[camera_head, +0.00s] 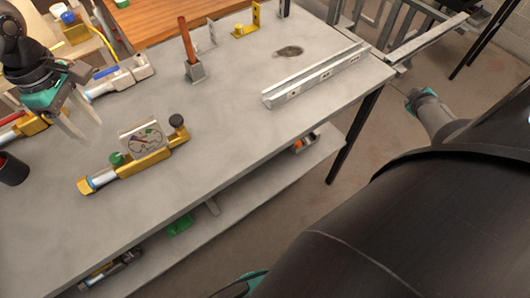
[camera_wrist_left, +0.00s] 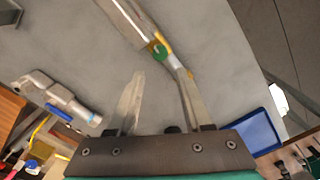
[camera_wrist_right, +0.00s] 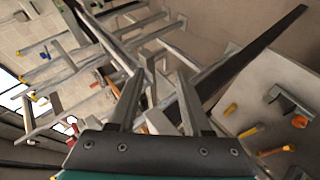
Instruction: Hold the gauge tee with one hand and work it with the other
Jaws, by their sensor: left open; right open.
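The gauge tee (camera_head: 150,161) lies on the grey workbench. It has a brass body, a square-framed dial, a green knob, a black knob and a silver pipe end towards the left. My left gripper (camera_head: 80,128) is open and empty above the bench, to the upper left of the tee and apart from it. In the left wrist view the tee (camera_wrist_left: 158,48) shows at the top, partly cut off, beyond the open fingers (camera_wrist_left: 162,76). My right gripper (camera_wrist_right: 158,72) is open and empty in its wrist view, which shows no tee; the head view does not show its fingers.
A silver fitting (camera_head: 122,77) lies behind the tee, and a dark cup (camera_head: 13,168) stands at the left. A metal channel (camera_head: 315,76) and a block with an upright brown stick (camera_head: 194,70) stand farther right. Bare bench (camera_head: 225,125) lies right of the tee.

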